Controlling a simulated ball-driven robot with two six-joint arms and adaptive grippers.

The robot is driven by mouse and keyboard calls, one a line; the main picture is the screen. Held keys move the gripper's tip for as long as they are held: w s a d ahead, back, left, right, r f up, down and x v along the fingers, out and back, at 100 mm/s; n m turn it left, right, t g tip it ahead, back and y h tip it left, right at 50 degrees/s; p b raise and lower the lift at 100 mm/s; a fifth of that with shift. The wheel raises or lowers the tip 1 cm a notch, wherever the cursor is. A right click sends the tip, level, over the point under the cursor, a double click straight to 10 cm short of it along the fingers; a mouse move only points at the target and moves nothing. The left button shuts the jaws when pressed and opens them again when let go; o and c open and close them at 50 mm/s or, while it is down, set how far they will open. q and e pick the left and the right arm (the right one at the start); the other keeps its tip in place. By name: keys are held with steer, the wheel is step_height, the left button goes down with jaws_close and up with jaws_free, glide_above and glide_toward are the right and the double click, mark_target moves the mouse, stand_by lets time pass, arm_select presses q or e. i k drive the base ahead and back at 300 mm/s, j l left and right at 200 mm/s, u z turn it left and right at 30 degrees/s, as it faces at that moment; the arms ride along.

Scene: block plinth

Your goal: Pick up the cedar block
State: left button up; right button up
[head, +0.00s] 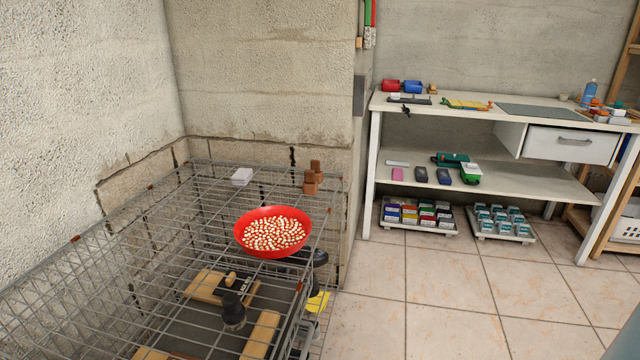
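Neither of my grippers shows in the head view.
A red bowl (243,231) of pale beans stands on the wire cage (130,262), just in front of the blocks. A white box (241,176) lies to their left. Wooden and black items show through the mesh. A white workbench (455,112) stands right; tiled floor (450,300) before it is clear.

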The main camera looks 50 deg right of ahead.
mark_target(309, 184)
steer(key=z, duration=1.5)
steer(key=l+u, duration=0.1)
steer(key=u, duration=0.35)
steer(key=i+l+u, duration=0.1)
steer(key=u, duration=0.35)
steer(key=l+u, duration=0.15)
steer(key=u, duration=0.3)
steer(key=l+u, duration=0.45)
steer(key=l, duration=0.5)
steer(key=k+l+u, duration=0.1)
steer(key=l+u, duration=0.3)
steer(key=l, duration=0.6)
